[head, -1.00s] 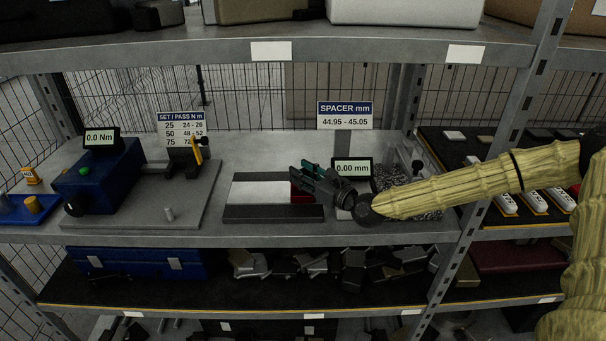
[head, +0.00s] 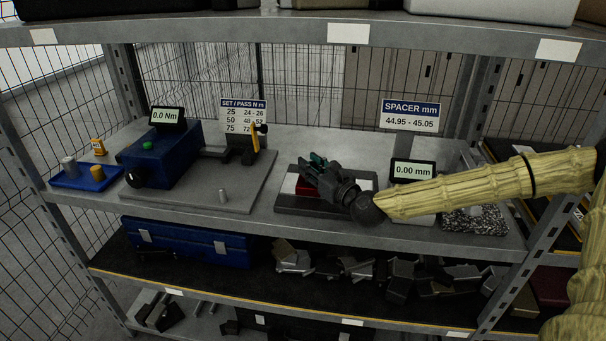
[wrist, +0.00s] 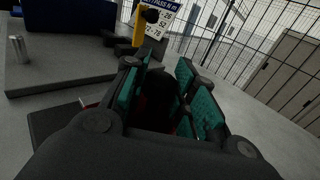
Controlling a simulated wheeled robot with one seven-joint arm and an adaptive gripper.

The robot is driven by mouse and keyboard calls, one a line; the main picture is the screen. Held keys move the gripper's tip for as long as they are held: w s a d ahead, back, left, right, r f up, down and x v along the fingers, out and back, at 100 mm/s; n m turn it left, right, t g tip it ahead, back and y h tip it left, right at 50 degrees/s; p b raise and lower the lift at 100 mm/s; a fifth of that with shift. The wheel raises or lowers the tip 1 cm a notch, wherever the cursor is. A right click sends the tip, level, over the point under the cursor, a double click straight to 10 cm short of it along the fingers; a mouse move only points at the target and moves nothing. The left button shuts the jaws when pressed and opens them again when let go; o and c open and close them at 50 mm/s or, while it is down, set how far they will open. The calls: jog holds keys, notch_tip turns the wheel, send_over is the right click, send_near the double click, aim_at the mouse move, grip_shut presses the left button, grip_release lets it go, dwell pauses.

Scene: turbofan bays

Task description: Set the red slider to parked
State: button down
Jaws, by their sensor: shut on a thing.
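The red slider (head: 304,191) sits on a dark base plate with a white strip (head: 289,183), toward the plate's left end. My gripper (head: 318,165) reaches over it from the right and covers most of it. In the wrist view the teal-padded fingers of my gripper (wrist: 174,95) are closed around a dark upright part, which seems to be the slider's handle. A bit of red shows low between the fingers, and a red edge shows at their left. The "parked" mark cannot be read.
Left on the shelf are a blue torque tester (head: 170,155), a grey plate with a small metal pin (head: 222,196), and a blue tray (head: 85,178). A gauge display (head: 413,171) stands right of the slider plate. The upper shelf (head: 250,31) runs above.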

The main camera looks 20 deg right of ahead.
jog(key=shift+w+a+r, duration=0.1)
dwell(0.3)
jog(key=c, duration=1.3)
grip_release()
jog(key=shift+a, duration=0.1)
jog(key=shift+o, duration=0.8)
jog(key=shift+w+a, duration=0.1)
jog(key=shift+w, duration=0.05)
jog(key=shift+s, duration=0.2)
jog(key=shift+s+d, duration=0.3)
jog(key=shift+s, duration=0.25)
jog(key=shift+v, duration=5.3)
